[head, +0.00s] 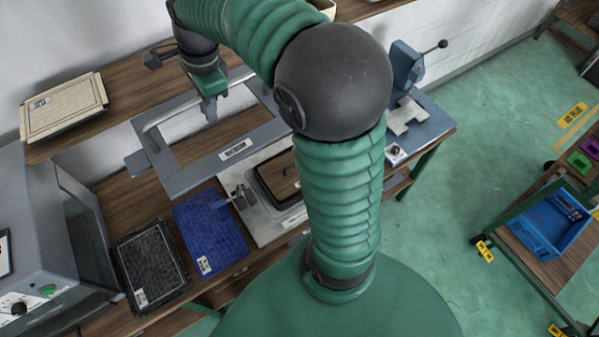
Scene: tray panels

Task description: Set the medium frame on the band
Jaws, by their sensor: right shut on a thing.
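A grey rectangular frame (183,178) with a white label and a pale curved handle bar shows left of centre, above the wooden bench. Its opening shows bench wood and a white surface. My right gripper (211,112) reaches down over the frame's opening at the handle bar and is shut on the frame; the exact contact is small and partly hidden. My left gripper is not in view. I cannot tell which surface is the band. Part of the bench behind my arm is hidden.
A blue grid panel (211,232) and a black tray (150,262) lie at the bench front. A pale plate with a dark-rimmed frame (258,190) is to their right. A grey machine (45,235) stands left, a blue press (407,68) right. A beige panel (65,105) lies behind.

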